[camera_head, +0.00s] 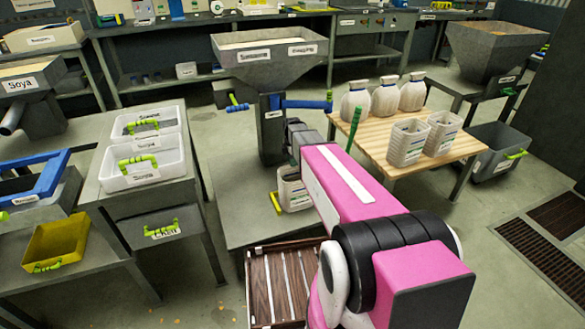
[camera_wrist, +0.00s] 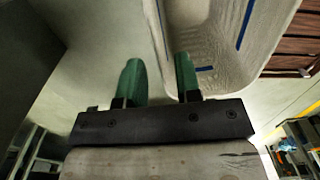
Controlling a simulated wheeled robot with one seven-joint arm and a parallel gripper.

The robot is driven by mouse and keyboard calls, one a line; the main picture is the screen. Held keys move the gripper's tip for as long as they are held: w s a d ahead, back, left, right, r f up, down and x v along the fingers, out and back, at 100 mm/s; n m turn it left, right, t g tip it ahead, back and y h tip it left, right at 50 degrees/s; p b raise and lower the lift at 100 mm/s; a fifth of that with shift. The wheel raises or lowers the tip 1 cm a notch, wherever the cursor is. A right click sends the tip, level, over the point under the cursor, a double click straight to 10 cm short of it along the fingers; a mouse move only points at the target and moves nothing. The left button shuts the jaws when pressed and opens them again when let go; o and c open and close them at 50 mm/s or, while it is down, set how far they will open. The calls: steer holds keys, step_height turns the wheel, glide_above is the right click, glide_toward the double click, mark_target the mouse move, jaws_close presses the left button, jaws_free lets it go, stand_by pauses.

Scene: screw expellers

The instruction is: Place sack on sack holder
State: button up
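A white open-topped sack (camera_head: 292,192) stands below the grey hopper, partly hidden by my arm in the head view. In the wrist view the sack (camera_wrist: 222,50) fills the upper right, with its inside and blue stripes showing. My gripper (camera_wrist: 157,62) has its two green fingers apart. The left finger is outside the sack's rim and the right finger overlaps its inside, so the rim appears to lie between them without being pinched. In the head view my gripper is mostly hidden by my arm. I cannot tell for certain which part is the sack holder.
The grey hopper (camera_head: 268,58) stands behind the sack, with blue bars (camera_head: 306,104) beside it. A wooden-topped table (camera_head: 375,128) at right carries two open sacks (camera_head: 408,143) and several tied sacks (camera_head: 384,97). A brown slatted crate (camera_head: 279,287) sits in front.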

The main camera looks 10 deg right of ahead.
step_height(320, 180, up, 7)
steer(key=shift+f, duration=0.1)
steer(key=shift+s, duration=0.15)
steer(key=s+d+f+m, duration=0.1)
steer(key=s+f+m, duration=0.1)
steer(key=s+m, duration=1.8)
steer(key=s, duration=0.2)
steer(key=shift+s, duration=0.35)
